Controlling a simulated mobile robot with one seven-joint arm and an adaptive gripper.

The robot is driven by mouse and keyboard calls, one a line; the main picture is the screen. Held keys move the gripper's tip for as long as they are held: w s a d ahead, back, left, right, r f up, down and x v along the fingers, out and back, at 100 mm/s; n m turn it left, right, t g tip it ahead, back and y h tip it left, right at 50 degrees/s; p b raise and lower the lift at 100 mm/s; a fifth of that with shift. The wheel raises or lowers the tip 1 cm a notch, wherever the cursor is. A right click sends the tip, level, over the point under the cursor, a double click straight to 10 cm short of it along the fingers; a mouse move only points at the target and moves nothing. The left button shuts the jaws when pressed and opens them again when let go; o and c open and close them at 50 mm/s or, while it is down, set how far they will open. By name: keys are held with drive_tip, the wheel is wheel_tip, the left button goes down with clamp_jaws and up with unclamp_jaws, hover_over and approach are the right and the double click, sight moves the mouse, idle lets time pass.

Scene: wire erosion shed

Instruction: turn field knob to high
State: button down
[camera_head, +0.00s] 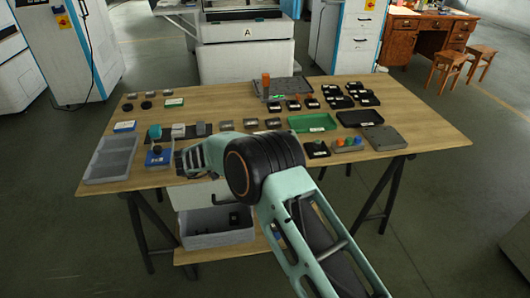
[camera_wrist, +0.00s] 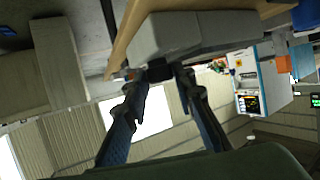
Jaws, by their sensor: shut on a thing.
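In the wrist view, my gripper (camera_wrist: 158,74) has its two fingertips on either side of a small dark knob (camera_wrist: 160,70). The knob is on the face of a grey box (camera_wrist: 190,35), and the fingers are shut on it. Any marking for high, and the knob's pointer, cannot be made out. In the head view, my gripper (camera_head: 184,161) is low over the table's front left, just right of a blue bin (camera_head: 158,159). My own wrist and arm hide the knob there.
The wooden table (camera_head: 225,92) holds several small parts, grey and black blocks. A grey tray (camera_head: 110,158) lies at the left, a green tray (camera_head: 312,122) right of centre. A grey crate (camera_head: 217,239) stands below the table.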

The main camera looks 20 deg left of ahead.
drive_tip(key=shift+w+m+g+h, duration=0.1)
drive_tip(key=shift+m+g+h, duration=0.4)
drive_tip(key=shift+m+h, duration=0.35)
drive_tip(key=c, duration=1.6)
unclamp_jaws()
drive_tip(key=shift+a, duration=0.1)
drive_tip(key=shift+n+t+y, duration=0.5)
drive_tip(key=shift+n+y, duration=0.35)
drive_tip(key=shift+n, duration=0.1)
